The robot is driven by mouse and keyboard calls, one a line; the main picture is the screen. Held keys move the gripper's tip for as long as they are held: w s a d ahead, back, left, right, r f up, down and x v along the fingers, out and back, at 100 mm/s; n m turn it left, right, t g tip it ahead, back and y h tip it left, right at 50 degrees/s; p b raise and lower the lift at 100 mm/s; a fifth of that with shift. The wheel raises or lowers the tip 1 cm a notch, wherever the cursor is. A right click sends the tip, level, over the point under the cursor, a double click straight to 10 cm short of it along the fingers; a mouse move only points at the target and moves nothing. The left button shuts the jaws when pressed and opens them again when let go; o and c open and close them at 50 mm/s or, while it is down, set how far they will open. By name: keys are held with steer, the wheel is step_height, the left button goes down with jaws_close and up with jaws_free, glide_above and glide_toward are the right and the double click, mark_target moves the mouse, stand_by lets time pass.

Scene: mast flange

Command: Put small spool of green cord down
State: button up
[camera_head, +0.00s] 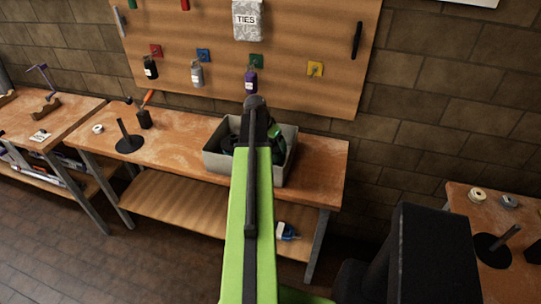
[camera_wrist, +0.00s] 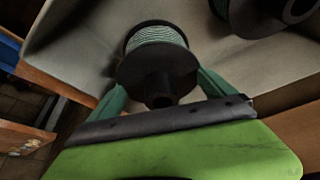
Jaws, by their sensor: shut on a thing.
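In the wrist view, the small spool of green cord (camera_wrist: 156,38) has black flanges and pale green cord wound between them. It sits between the two green fingers of my gripper (camera_wrist: 160,88), which is shut on it. The spool is inside or just over a grey bin (camera_wrist: 85,30); I cannot tell if it touches the floor of the bin. In the head view, the grey bin (camera_head: 282,172) stands on the middle workbench, and my arm hides much of it. Dark and green shapes show in the bin beside my arm, too covered to tell apart.
Another dark spool (camera_wrist: 262,12) lies in the bin near the picture's upper right edge. On the middle bench (camera_head: 180,150), a black upright post on a round base (camera_head: 129,143) and a white roll (camera_head: 98,129) stand left of the bin. A pegboard (camera_head: 300,60) hangs behind.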

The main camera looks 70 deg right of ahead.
step_height(320, 180, down, 4)
steer(key=b, duration=0.3)
steer(key=shift+r, duration=0.4)
steer(key=shift+f, duration=0.15)
steer(key=o, duration=1.5)
steer(key=shift+c, duration=0.2)
steer(key=p+v, duration=1.1)
steer(key=v, duration=0.1)
steer(key=shift+r+p, duration=0.3)
steer(key=shift+p, duration=0.1)
steer(key=shift+w+f, duration=0.1)
